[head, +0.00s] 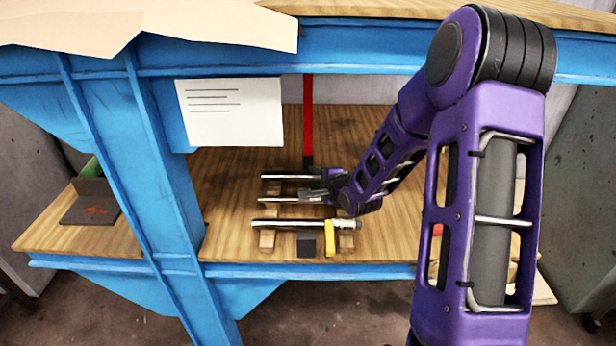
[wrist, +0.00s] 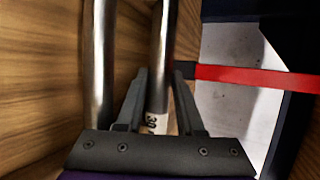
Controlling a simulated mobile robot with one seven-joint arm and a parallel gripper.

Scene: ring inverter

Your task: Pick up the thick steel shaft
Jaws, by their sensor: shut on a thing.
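Three steel shafts lie roughly side by side on the wooden shelf: a back shaft (head: 285,177), a middle shaft (head: 285,199) and a longer, thicker-looking front shaft (head: 290,223). My gripper (head: 318,190) reaches in from the right at the right ends of the back and middle shafts. In the wrist view, my gripper (wrist: 158,100) is shut on a steel shaft (wrist: 163,50) with a white label near its end. Another bare shaft (wrist: 100,60) runs beside it, outside the left finger. I cannot tell clearly which shaft is held.
Wooden supports (head: 267,240) sit under the shafts. A dark block (head: 306,245) and a yellow piece (head: 330,238) stand at the front. A red post (head: 308,120) rises behind. A blue frame (head: 165,150) stands left, and a blue beam (head: 350,47) crosses above.

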